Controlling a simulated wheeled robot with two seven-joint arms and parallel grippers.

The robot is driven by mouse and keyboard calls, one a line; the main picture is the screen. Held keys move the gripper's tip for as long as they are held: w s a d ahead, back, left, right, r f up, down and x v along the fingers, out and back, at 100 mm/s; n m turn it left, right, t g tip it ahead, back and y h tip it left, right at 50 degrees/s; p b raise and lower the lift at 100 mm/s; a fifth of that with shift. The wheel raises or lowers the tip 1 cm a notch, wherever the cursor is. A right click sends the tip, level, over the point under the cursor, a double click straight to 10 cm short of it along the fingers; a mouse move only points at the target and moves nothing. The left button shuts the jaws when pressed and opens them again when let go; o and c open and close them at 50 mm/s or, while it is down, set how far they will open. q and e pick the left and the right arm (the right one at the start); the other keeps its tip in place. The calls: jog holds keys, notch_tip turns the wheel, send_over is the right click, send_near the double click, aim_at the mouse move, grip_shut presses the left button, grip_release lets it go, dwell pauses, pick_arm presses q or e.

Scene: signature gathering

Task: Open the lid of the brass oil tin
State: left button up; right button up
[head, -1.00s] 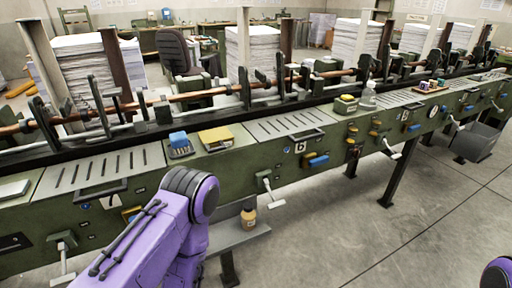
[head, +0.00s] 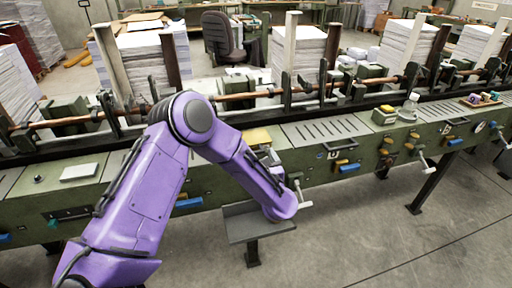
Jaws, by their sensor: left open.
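My left arm reaches in from the lower left and bends over the green machine bench. Its purple wrist end is over the grey shelf (head: 245,228) on the bench's front. A small grey part of my left gripper (head: 269,157) shows beyond the forearm, in front of the bench; it is open, with nothing seen between its fingers. The brass oil tin is not visible now; my wrist covers the part of the shelf where it stood. The lid cannot be seen. My right gripper is out of view.
A crank handle (head: 299,190) sticks out just right of my wrist. A yellow pad (head: 257,136) lies on the bench top (head: 325,130) behind it. Blue and yellow handles line the bench front. The concrete floor (head: 350,240) to the right is open.

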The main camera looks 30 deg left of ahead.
aim_at(256, 153)
pick_arm(q)
jog(key=x, duration=0.3)
jog(key=shift+w+a+p, duration=0.15)
jog(key=shift+p, duration=0.15)
jog(key=c, duration=1.5)
